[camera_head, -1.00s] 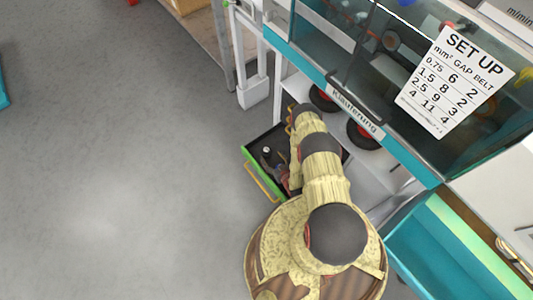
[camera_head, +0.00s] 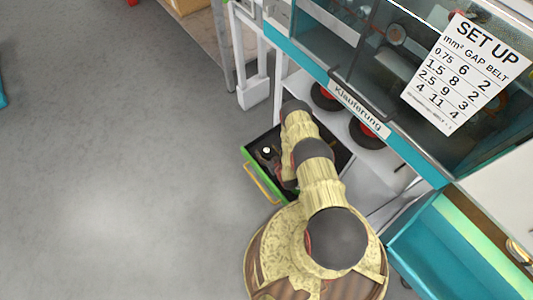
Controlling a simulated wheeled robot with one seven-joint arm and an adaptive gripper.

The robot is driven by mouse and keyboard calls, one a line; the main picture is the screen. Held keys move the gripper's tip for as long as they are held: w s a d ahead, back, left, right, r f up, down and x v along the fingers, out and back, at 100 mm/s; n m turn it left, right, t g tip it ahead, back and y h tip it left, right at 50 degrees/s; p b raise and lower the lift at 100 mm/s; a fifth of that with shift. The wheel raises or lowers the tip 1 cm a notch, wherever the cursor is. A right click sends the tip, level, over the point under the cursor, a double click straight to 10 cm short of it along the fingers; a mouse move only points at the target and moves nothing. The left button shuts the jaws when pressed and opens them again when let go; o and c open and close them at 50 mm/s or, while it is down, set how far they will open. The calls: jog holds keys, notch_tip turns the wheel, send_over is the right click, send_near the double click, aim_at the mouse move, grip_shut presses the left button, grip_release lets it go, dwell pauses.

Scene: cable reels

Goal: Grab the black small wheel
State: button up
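A dark round thing with a white centre (camera_head: 266,151), perhaps the black small wheel, shows in the open black drawer with a green front (camera_head: 262,176). It is too small to be sure of. My arm reaches over the right part of this drawer. My gripper (camera_head: 279,171) is a dark, blurred shape at the arm's end, close to the white-centred thing. I cannot tell whether they touch, and the fingertips are not clear. Two larger black wheels with red, one at the back (camera_head: 325,97) and one nearer (camera_head: 368,133), sit on the white shelf.
A machine with a glass front and a "Klauferung" label (camera_head: 359,109) stands over the shelf, close to my arm. A teal bin (camera_head: 430,245) is at the lower right. A white machine leg (camera_head: 253,93) stands behind the drawer. The grey floor at left is clear.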

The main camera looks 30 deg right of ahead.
jog(key=shift+c, duration=1.2)
jog(key=c, duration=1)
jog(key=shift+o, duration=0.2)
jog(key=shift+r, duration=0.1)
